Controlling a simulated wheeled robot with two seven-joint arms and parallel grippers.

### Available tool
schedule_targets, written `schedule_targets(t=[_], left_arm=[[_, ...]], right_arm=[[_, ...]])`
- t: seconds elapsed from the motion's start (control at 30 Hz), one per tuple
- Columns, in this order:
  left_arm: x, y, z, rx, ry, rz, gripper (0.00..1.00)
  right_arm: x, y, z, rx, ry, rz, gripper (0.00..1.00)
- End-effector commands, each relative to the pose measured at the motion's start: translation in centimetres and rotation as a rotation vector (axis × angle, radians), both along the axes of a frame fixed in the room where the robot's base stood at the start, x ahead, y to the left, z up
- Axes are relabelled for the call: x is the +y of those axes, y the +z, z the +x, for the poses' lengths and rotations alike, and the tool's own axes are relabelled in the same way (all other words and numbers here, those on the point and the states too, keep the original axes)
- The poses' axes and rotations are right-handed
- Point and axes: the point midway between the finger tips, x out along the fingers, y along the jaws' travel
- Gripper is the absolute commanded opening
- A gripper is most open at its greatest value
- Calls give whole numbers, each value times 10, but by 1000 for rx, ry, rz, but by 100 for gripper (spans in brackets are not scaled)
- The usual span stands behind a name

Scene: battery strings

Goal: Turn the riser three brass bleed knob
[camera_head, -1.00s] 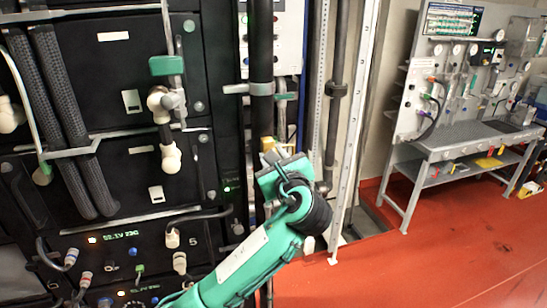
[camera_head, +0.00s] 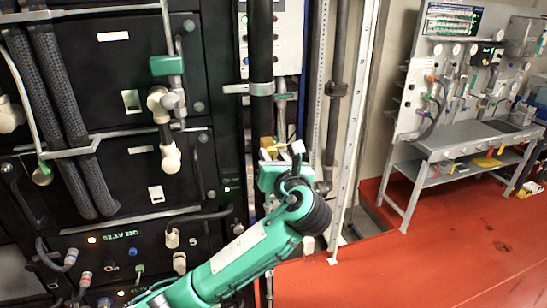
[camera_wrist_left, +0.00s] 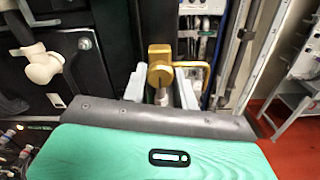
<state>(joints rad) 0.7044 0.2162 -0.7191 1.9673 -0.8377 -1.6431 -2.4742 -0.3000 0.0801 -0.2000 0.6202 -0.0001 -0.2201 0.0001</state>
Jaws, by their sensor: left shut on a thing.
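The brass bleed knob (camera_wrist_left: 160,72) shows in the left wrist view between the two pale fingers of my left gripper (camera_wrist_left: 161,90). The gripper is shut on it. In the head view the brass part (camera_head: 267,143) shows just above my left gripper (camera_head: 272,154), beside the dark vertical riser pipe (camera_head: 261,110). The gripper and wrist hide its lower part. A brass loop (camera_wrist_left: 197,74) sticks out to the right of the knob in the wrist view. My right gripper is not in view.
A black battery rack (camera_head: 105,70) with hoses and pale connectors stands close on the left. A perforated metal upright (camera_head: 351,130) stands right of my wrist. A grey workbench (camera_head: 470,140) is farther right, with open red floor (camera_head: 440,230) before it.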

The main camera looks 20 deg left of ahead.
Motion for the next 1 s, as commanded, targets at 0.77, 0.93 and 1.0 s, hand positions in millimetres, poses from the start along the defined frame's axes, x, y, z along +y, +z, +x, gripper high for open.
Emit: schedule_targets(t=[0.77,0.93,1.0], left_arm=[[-2,-2,-1,3,-1,0,50],[-13,-5,-17,2,-4,-1,50],[-21,-6,-28,1,-5,-2,50]], right_arm=[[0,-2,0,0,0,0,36],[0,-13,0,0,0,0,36],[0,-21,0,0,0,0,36]])
